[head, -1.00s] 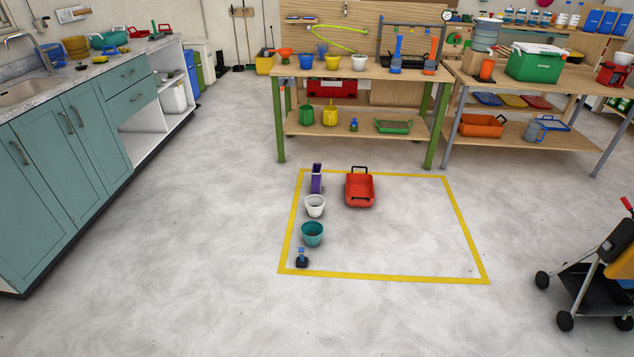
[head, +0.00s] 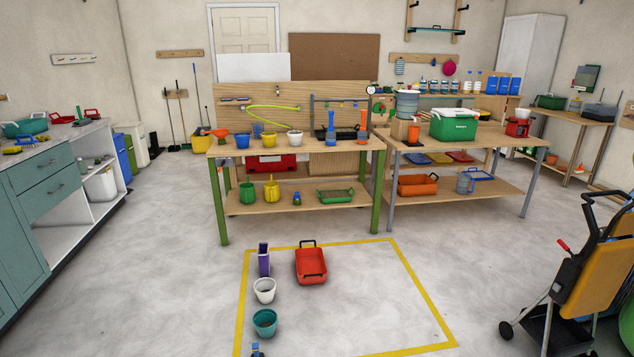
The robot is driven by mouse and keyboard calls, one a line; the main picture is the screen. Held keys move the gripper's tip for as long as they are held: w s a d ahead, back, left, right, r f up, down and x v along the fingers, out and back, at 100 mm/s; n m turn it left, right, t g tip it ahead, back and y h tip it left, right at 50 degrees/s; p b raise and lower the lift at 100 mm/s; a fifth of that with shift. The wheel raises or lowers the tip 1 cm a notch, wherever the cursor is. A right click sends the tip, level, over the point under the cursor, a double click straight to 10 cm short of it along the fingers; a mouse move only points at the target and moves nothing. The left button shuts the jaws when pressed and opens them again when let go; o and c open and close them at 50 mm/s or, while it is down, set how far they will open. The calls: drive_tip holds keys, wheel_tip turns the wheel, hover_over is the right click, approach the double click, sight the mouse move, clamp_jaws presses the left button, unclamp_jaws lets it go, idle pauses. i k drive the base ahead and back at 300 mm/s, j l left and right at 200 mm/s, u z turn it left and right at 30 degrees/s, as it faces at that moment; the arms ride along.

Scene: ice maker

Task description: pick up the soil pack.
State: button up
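A narrow purple upright pack (head: 264,260) stands on the floor inside the yellow taped outline, near its back left corner. It may be the soil pack, but I cannot read any label. Several blue packs (head: 508,86) stand on the shelf at the back right, also too small to identify. My gripper is not in view.
Inside the yellow outline (head: 412,290) are a red tray (head: 310,266), a white pot (head: 265,290) and a teal pot (head: 265,322). A workbench (head: 300,199) stands behind. A cart (head: 590,275) is at right. The outline's right half is clear floor.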

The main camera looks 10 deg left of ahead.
sight(263, 248)
drive_tip(key=i+j+u, duration=0.15)
drive_tip(key=i, duration=0.55)
drive_tip(key=i+u, duration=0.15)
drive_tip(key=i, duration=0.6)
drive_tip(key=i+u, duration=0.1)
drive_tip(key=i, duration=0.65)
drive_tip(key=i+l+u, duration=0.15)
drive_tip(key=i, duration=0.55)
drive_tip(key=i+l+u, duration=0.15)
drive_tip(key=i, duration=0.6)
drive_tip(key=i+l+u, duration=0.3)
drive_tip(key=i+u, duration=0.15)
drive_tip(key=i+l+u, duration=0.45)
drive_tip(key=i+l, duration=0.05)
drive_tip(key=i, duration=0.1)
